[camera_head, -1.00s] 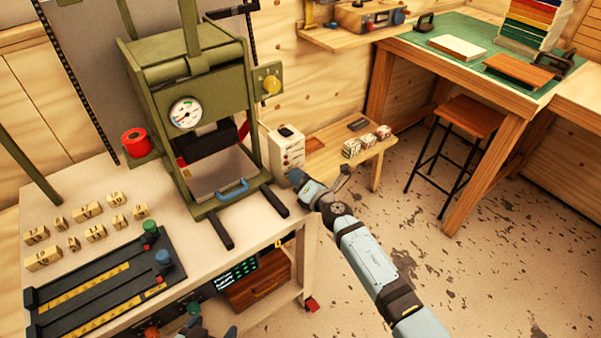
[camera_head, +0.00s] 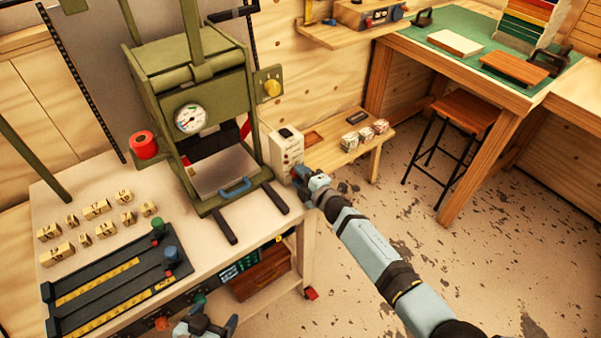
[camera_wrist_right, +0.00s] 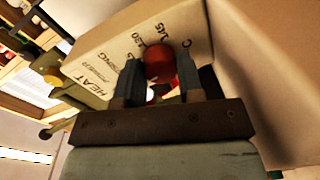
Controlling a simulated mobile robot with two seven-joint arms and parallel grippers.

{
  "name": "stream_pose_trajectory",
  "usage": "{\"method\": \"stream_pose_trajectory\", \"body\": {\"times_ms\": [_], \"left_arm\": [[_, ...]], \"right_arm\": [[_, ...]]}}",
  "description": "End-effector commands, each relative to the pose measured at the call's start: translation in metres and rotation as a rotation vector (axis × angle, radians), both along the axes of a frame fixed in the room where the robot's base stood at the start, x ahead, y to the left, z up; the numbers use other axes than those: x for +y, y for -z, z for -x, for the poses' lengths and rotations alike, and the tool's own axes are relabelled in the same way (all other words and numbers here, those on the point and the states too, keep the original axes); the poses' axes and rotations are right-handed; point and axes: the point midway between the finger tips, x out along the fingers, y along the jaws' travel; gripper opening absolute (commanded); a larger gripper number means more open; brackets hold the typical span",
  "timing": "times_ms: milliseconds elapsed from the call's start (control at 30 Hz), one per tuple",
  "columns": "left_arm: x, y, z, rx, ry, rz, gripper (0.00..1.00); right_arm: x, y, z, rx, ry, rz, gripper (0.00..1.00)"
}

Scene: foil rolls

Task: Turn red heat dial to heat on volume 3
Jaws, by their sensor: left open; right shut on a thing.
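The cream heat control box (camera_head: 287,147) stands at the right end of the workbench, beside the green press. In the right wrist view its face (camera_wrist_right: 112,52) carries the word HEAT and printed numbers, some of them hidden. The red heat dial (camera_wrist_right: 158,62) sits on that face between the fingers of my right gripper (camera_wrist_right: 160,78), which is shut on it. In the head view the right gripper (camera_head: 300,174) is at the box's front, and the dial is hard to make out. My left gripper (camera_head: 206,327) is open and empty, low at the bottom edge, in front of the bench.
The green press (camera_head: 190,90) has a gauge and a yellow knob. Several letter blocks and a black ruler rig (camera_head: 115,290) lie on the bench. A low wooden shelf (camera_head: 372,150) and a stool (camera_head: 468,118) are behind my right arm.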

Motion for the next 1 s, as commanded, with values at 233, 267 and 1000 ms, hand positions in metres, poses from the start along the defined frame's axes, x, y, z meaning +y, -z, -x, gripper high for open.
{"method": "stream_pose_trajectory", "body": {"times_ms": [233,267,1000], "left_arm": [[0.000,-0.014,-0.001,-0.006,-0.001,0.001,0.81],[0.001,-0.015,-0.001,-0.006,0.000,0.000,0.81],[0.001,-0.018,0.000,0.002,0.000,-0.002,0.81]], "right_arm": [[0.000,-0.001,0.000,0.130,0.000,-0.176,0.11],[0.000,0.000,0.000,0.144,0.000,-0.195,0.11],[0.000,0.001,0.000,0.298,0.000,-0.410,0.11]]}}
